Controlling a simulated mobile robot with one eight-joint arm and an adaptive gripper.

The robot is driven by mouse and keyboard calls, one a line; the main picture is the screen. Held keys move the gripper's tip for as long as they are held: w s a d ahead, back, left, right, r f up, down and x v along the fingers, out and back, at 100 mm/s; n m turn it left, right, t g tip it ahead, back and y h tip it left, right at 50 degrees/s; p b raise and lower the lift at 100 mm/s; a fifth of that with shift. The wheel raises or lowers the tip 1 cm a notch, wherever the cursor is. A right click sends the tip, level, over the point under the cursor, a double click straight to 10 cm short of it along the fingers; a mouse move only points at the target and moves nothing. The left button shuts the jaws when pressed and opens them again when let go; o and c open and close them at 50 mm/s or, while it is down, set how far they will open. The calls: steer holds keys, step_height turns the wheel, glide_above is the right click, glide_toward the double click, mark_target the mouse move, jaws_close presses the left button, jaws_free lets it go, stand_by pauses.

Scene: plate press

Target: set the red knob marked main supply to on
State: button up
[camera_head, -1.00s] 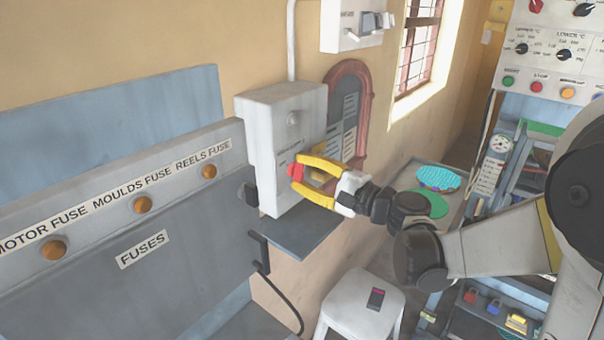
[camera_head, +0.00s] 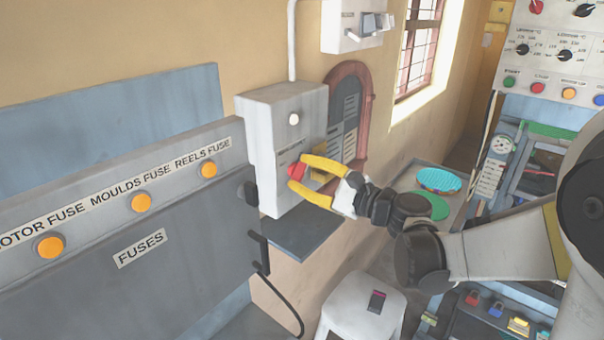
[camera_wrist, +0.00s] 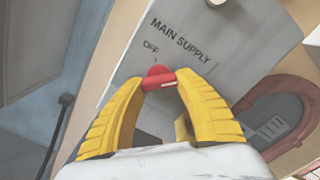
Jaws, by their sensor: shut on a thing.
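The red main supply knob (camera_head: 297,170) is on the front of the grey-white supply box (camera_head: 262,165). In the wrist view the knob (camera_wrist: 158,78) sits below the words MAIN SUPPLY, with OFF at its upper left. Its pale line points to the right, away from OFF; no ON label can be read. My gripper (camera_head: 298,172) has its yellow fingers shut on the knob, one on each side. In the wrist view its fingertips (camera_wrist: 160,82) touch the knob's two ends. The round lamp (camera_head: 294,119) on the box shows bright white.
A fuse panel (camera_head: 140,235) with orange lamps (camera_head: 141,202) stands at the left. A grey shelf (camera_head: 303,238) is under the box. A white stool (camera_head: 360,305) stands below. An arched reddish frame (camera_head: 366,110) is on the wall behind my gripper.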

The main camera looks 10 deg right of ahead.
stand_by(0.3)
steer(key=o, duration=1.2)
steer(key=shift+d, duration=0.1)
steer(key=v, duration=1.1)
steer(key=shift+s+d, duration=0.25)
steer(key=shift+s, duration=0.05)
